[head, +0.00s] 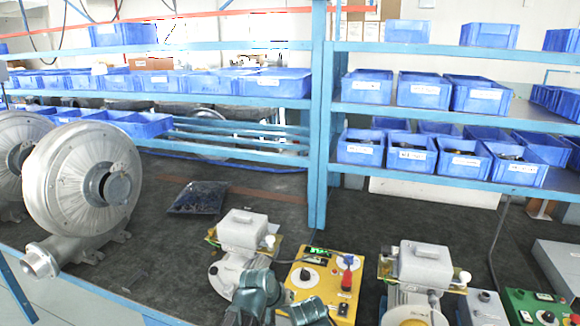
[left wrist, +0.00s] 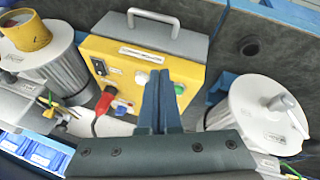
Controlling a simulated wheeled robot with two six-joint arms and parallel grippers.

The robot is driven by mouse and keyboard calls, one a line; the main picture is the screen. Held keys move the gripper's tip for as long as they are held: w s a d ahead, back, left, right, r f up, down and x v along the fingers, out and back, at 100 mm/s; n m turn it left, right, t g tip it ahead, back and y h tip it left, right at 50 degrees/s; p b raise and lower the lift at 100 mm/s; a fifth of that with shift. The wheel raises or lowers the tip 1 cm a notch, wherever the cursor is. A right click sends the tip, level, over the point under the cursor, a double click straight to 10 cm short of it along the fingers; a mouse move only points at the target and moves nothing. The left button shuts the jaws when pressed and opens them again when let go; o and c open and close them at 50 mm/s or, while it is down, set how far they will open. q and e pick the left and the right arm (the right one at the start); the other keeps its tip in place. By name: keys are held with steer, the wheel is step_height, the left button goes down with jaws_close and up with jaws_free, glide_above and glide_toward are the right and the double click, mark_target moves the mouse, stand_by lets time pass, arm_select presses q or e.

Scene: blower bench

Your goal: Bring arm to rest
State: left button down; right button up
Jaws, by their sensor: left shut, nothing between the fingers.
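My left gripper (left wrist: 160,80) shows in the left wrist view with its two blue fingers together and nothing between them. The fingers overlap the front of a yellow control box (left wrist: 130,75) that has a grey handle, a red plug and a green button; I cannot tell whether they touch it. In the head view, dark teal links of my left arm (head: 258,288) are at the bottom centre, in front of a motor unit (head: 243,230) and beside a yellow control box (head: 325,285). The fingertips cannot be made out there. My right gripper is not in view.
Silver blowers (head: 75,180) stand at left on the dark bench (head: 160,245). A second motor unit (head: 425,262) and a green control box (head: 530,305) are at right. Shelves with blue bins (head: 425,92) stand behind. A blue post (head: 318,130) rises mid-bench.

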arm_select(q)
steer(key=s+a+f+m+g+y, duration=0.1)
steer(key=s+a+g+y, duration=0.1)
steer(key=s, duration=0.6)
steer(key=s+a+f+m+g+y, duration=0.1)
steer(key=s+a+m+g+y, duration=0.1)
steer(key=s, duration=0.7)
steer(key=shift+s+a+f+g+y, duration=0.15)
steer(key=shift+a+f+g+y, duration=0.25)
steer(key=shift+a+y, duration=0.45)
steer(key=shift+a+h, duration=0.1)
steer(key=shift+h, duration=0.15)
stand_by(0.6)
